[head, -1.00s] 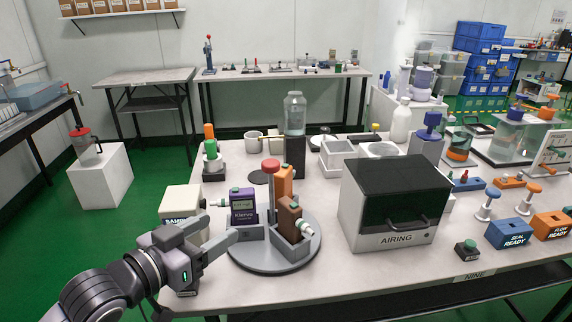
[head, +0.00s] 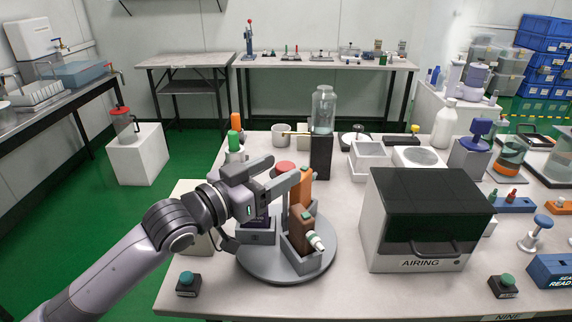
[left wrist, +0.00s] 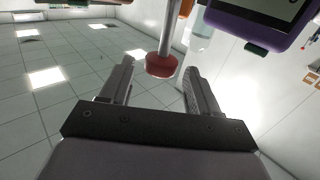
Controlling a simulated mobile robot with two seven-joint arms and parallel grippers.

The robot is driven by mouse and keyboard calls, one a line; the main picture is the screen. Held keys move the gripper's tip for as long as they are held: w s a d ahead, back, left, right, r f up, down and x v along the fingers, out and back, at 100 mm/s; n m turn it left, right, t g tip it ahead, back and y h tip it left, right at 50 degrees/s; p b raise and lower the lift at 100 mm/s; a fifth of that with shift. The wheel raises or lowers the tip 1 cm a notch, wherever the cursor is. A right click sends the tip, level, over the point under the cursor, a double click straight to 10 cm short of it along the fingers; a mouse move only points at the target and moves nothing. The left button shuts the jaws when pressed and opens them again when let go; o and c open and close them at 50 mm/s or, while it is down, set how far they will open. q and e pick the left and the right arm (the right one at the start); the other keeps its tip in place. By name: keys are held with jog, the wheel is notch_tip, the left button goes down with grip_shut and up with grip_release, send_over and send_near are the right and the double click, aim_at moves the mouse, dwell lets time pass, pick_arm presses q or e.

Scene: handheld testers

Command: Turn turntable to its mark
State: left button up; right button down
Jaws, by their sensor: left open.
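The turntable (head: 262,267) is a grey disc near the table's front left, with grey holders on it. A red knob (head: 286,166) tops its central post; the knob also shows in the left wrist view (left wrist: 161,66). An orange tester (head: 306,186) and a brown tester (head: 301,228) stand in the holders. A purple tester is mostly hidden behind my left gripper in the head view and shows in the wrist view (left wrist: 262,18). My left gripper (head: 283,170) is open at knob height, its fingers on either side of the red knob. I cannot tell whether they touch it. I see no clear mark.
The AIRING box (head: 420,225) stands right of the turntable. A dark block with a glass jar (head: 323,108) stands behind it. A green-button box (head: 188,284) sits at the front left corner. Green and orange bottles stand at the back left. The table front between the turntable and box is clear.

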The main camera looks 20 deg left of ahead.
pick_arm(q)
jog(key=shift+x, duration=1.45)
grip_shut()
